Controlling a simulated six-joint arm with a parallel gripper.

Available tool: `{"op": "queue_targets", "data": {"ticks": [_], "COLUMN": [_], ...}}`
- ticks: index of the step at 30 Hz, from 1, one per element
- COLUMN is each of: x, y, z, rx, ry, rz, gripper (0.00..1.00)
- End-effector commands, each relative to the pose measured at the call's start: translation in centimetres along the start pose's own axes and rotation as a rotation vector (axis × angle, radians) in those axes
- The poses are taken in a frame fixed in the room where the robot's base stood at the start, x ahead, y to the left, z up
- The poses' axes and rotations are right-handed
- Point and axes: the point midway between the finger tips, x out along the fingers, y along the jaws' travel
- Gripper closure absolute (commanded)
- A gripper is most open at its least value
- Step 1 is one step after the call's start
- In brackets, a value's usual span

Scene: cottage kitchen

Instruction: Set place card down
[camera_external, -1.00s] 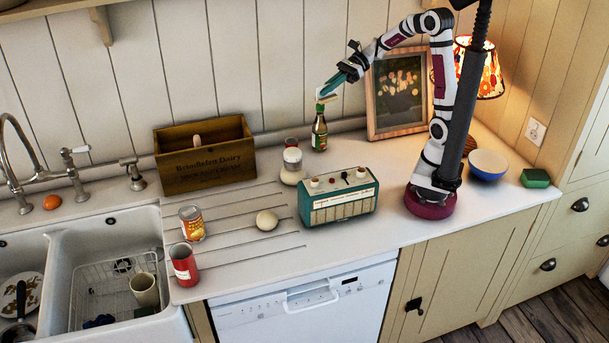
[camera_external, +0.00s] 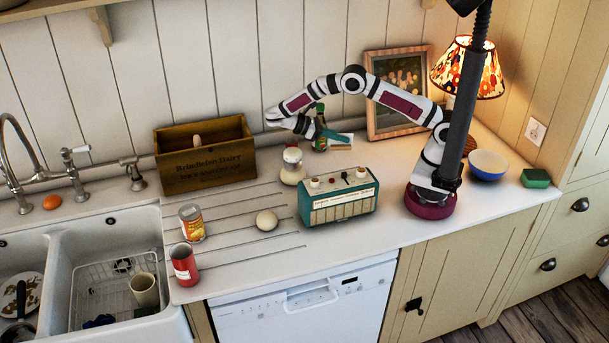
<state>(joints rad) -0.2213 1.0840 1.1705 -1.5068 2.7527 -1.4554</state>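The fingers are small here, and I cannot tell whether the card touches the counter.
A dark sauce bottle (camera_external: 319,137) stands close to the left of my gripper, partly covered by it. A framed picture (camera_external: 389,110) leans at the back right.

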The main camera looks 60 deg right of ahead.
Motion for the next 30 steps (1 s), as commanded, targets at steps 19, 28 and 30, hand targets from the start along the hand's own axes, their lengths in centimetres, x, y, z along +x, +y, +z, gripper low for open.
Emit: {"op": "queue_targets", "data": {"ticks": [19,28,30], "x": [-21.5,-29.8,-30.2], "y": [-1.7,-8.8,-9.5], "z": [-8.0,-14.2,-15.0], "rx": [-0.641,-0.83,-0.847], "ry": [-0.002,0.0,-0.001], "rz": [1.551,2.011,2.046], "gripper": [1.0,1.0,1.0]}}
